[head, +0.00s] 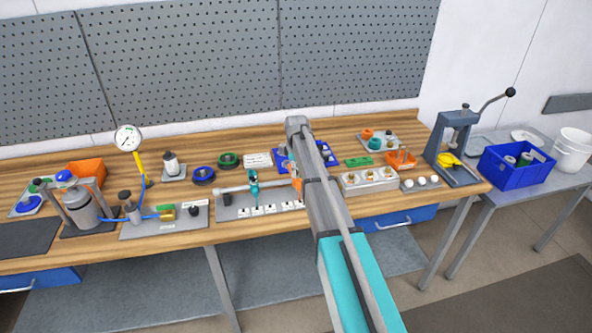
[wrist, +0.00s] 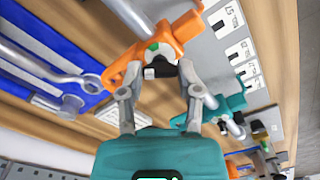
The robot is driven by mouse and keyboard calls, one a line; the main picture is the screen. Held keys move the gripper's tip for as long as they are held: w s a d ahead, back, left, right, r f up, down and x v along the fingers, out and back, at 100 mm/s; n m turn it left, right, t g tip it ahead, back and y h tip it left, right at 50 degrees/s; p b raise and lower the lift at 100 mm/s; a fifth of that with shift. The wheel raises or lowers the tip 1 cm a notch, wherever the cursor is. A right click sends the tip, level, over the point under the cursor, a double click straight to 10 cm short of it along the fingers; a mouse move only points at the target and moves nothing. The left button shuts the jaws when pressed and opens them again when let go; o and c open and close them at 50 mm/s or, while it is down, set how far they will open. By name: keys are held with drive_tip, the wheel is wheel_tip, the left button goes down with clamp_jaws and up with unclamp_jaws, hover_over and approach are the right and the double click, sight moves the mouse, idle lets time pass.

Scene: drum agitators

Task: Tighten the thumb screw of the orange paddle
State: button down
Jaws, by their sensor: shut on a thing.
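The orange paddle (wrist: 178,38) lies across the upper middle of the wrist view. A small black thumb screw (wrist: 158,70) with a green patch beside it sits at its near side. My gripper (wrist: 159,75) has its two grey fingers on either side of the screw and is shut on it; the exact contact is partly hidden. In the head view only a sliver of the orange paddle (head: 294,168) shows beside my arm, which hides the gripper. A teal paddle (wrist: 222,106) sits to the right in the wrist view and on the grey fixture in the head view (head: 254,188).
A grey base plate with white labels (head: 270,209) lies below the paddles. A blue tray (wrist: 75,95) with metal tools is close on the left in the wrist view. A pressure gauge (head: 128,138), grey block (head: 368,181) and lever press (head: 455,140) stand along the crowded wooden bench.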

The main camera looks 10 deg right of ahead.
drive_tip(key=m, duration=1.1)
drive_tip(key=shift+w, duration=0.1)
idle(0.4)
drive_tip(key=shift+c, duration=1.5)
unclamp_jaws()
